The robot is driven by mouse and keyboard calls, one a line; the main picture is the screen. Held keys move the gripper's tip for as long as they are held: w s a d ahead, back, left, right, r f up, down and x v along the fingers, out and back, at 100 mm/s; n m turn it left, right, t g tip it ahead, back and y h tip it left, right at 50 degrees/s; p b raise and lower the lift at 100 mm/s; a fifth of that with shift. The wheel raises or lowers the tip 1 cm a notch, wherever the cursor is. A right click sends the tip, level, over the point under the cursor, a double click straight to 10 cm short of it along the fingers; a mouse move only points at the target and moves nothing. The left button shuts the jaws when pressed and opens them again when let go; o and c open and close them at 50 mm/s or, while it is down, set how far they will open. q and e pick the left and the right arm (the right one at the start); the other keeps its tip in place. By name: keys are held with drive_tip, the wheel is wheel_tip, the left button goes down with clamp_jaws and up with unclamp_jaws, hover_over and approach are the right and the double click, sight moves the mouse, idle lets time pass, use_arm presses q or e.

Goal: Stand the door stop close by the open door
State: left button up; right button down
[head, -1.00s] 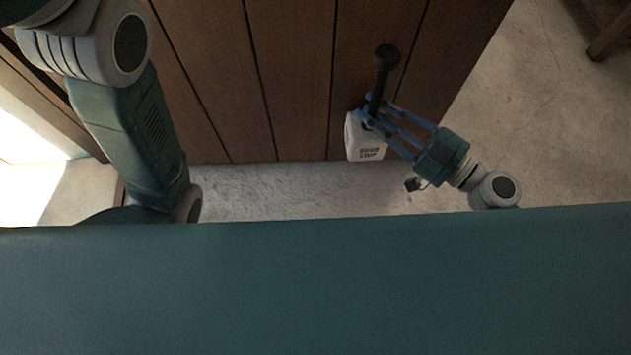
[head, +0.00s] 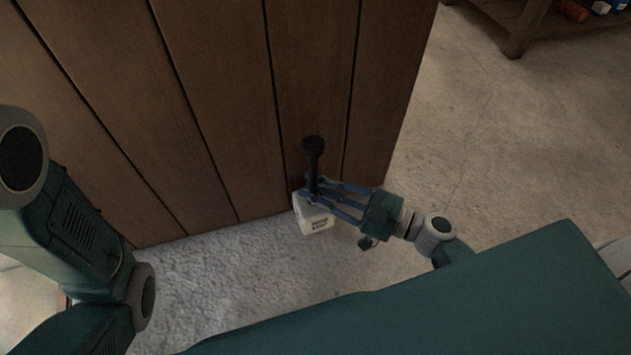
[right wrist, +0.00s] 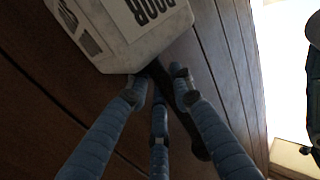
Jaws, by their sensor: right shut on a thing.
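The door stop (head: 313,218) is a white block with dark lettering and a black, knobbed handle. In the head view it is right of the middle, in front of the lower part of the wooden plank door (head: 220,120). My right gripper (head: 315,193) is shut on the handle just above the block. The right wrist view shows the block (right wrist: 130,35) large at the top, with the fingers (right wrist: 160,88) around the handle. I cannot tell whether the block touches the floor or the door. My left arm shows at the left, but its gripper is out of view.
Pale rough floor (head: 520,150) lies open to the right of the door's free edge. A wooden table or shelf (head: 520,28) with small items stands at the top right. A strip of floor (head: 230,270) runs between the door and my body.

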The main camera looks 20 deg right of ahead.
sight(295, 192)
drive_tip(key=shift+f+b, duration=1.5)
drive_tip(key=shift+f, duration=0.95)
drive_tip(key=shift+f, duration=0.2)
drive_tip(key=c, duration=1.5)
unclamp_jaws()
drive_tip(key=shift+f, duration=0.15)
